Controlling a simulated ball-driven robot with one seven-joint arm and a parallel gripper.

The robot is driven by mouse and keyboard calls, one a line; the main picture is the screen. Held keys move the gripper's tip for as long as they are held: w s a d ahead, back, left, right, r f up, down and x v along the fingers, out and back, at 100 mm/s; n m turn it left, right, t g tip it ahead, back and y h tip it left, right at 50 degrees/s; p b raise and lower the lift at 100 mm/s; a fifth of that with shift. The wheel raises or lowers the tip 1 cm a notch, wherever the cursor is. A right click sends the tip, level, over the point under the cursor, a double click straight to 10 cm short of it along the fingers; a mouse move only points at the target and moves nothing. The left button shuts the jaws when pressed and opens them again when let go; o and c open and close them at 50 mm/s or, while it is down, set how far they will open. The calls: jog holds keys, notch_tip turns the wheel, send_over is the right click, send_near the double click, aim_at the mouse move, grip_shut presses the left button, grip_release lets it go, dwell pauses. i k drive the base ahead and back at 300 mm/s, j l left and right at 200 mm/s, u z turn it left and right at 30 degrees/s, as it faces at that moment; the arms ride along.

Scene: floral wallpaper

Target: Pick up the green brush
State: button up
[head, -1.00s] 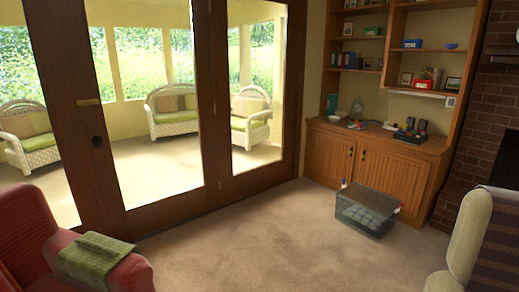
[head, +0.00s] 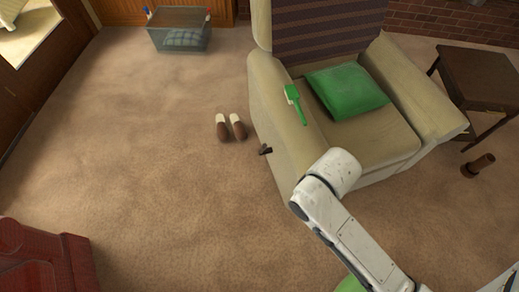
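The green brush (head: 294,97) lies on the left armrest of a beige armchair (head: 264,95) in the head view. Its wider head with pale bristles points to the back of the chair, and its thin handle points to the front. My white arm reaches in from the lower right, and its rounded upper part is in front of the armchair's front. My gripper is not visible in this view, so its state does not show.
A green cushion (head: 347,90) lies on the armchair seat. Slippers (head: 230,127) are on the carpet left of the chair. A clear bin (head: 180,30) stands at the back, a red armchair (head: 45,262) at lower left, a dark side table (head: 485,75) at right.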

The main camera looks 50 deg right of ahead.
aim_at(293, 96)
jog(key=z, duration=1.2)
